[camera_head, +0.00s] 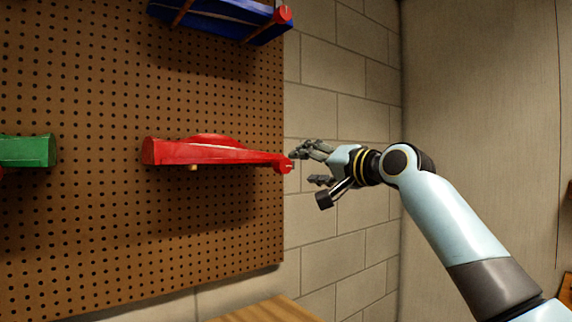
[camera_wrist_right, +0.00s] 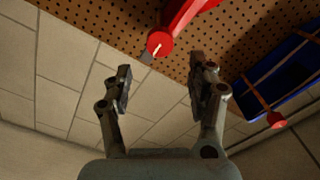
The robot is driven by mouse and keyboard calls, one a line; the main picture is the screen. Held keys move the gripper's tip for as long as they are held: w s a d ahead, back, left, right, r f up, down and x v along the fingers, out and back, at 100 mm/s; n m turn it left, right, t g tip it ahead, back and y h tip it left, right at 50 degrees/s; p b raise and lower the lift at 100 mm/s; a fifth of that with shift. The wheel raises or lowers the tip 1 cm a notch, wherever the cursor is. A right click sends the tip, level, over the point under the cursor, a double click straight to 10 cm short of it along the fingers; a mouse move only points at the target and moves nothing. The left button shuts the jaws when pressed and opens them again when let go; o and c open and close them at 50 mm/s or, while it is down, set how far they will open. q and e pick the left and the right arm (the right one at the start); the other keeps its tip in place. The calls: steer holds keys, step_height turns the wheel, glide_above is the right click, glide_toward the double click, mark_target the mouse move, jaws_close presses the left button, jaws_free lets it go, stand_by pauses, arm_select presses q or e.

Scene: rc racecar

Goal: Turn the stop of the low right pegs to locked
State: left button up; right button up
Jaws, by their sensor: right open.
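The red racecar (camera_head: 205,152) rests low on the right side of the pegboard, with a small bit of wooden peg (camera_head: 193,168) showing under it. At its right end is the round red stop (camera_head: 284,166), which also shows in the wrist view (camera_wrist_right: 158,41) with a pale slanted line on its face. My right gripper (camera_head: 308,168) is open and empty, just right of the stop. In the wrist view its fingers (camera_wrist_right: 163,72) stand either side of the stop's line, apart from it. My left gripper is out of view.
A blue car (camera_head: 215,18) hangs above, with its own red stop (camera_head: 283,14). A green car (camera_head: 25,150) is at the left. The pegboard (camera_head: 100,230) ends beside a block wall (camera_head: 335,115). A wooden surface (camera_head: 265,310) lies below.

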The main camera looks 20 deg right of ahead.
mark_target(287, 164)
steer(key=p+x, duration=0.1)
steer(key=x, duration=0.7)
steer(key=shift+w+a+f, duration=0.1)
steer(key=shift+w, duration=0.1)
steer(key=shift+c, duration=0.4)
steer(key=c, duration=1.1)
